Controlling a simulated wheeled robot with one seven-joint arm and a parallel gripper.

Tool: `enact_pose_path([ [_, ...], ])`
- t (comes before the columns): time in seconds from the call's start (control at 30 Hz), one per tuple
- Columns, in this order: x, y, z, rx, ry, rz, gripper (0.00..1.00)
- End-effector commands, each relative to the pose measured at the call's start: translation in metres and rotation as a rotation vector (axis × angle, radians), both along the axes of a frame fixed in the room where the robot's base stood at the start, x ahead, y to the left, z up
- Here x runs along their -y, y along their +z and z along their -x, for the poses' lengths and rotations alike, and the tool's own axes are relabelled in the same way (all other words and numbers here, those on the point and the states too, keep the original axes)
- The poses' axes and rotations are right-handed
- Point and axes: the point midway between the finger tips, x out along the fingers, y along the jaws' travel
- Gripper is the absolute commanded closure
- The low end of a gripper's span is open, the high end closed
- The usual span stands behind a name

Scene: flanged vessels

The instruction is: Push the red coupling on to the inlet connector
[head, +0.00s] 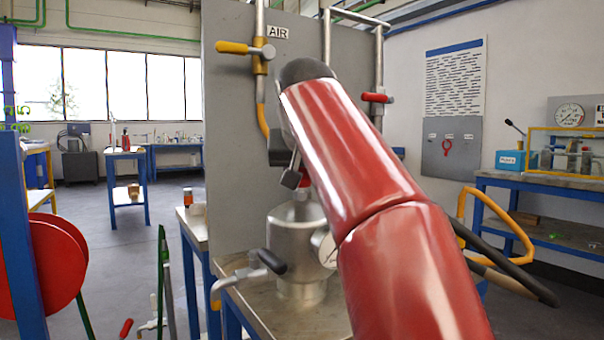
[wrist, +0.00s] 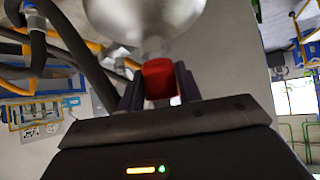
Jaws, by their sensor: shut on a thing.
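The red coupling (wrist: 158,80) sits between the two dark fingers of my gripper (wrist: 158,86) in the wrist view. My gripper is shut on it. A pale metal connector (wrist: 154,48), seemingly the inlet connector, projects from the rounded metal vessel (wrist: 145,18) just beyond the coupling. The coupling's far end is at or very close to it; I cannot tell whether they touch or overlap. In the head view, my red arm hides much of the vessel (head: 292,240) and most of my gripper. A small red patch above the vessel is probably the coupling (head: 304,177).
The vessel stands on a metal-topped bench (head: 320,318) before a grey panel (head: 235,130). The panel carries a yellow-handled valve (head: 231,48) and a red-handled valve (head: 377,97). A black-handled side valve (head: 271,261) juts left from the vessel. A yellow hose (head: 262,119) hangs behind.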

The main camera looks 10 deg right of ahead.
Motion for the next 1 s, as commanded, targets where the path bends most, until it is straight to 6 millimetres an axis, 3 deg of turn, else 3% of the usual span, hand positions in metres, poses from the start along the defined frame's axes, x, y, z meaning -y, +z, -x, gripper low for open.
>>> enact_pose_path([
  [0.4,0.0003,-0.0091,0.0003,0.000,0.000,0.000,1.00],
  [0.43,0.0002,-0.0092,0.0003,0.000,-0.001,0.001,0.63],
  [0.6,0.0002,-0.0094,0.0001,0.000,0.000,0.000,0.41],
  [1.0,-0.0018,-0.0011,0.0083,0.000,0.000,0.000,0.41],
])
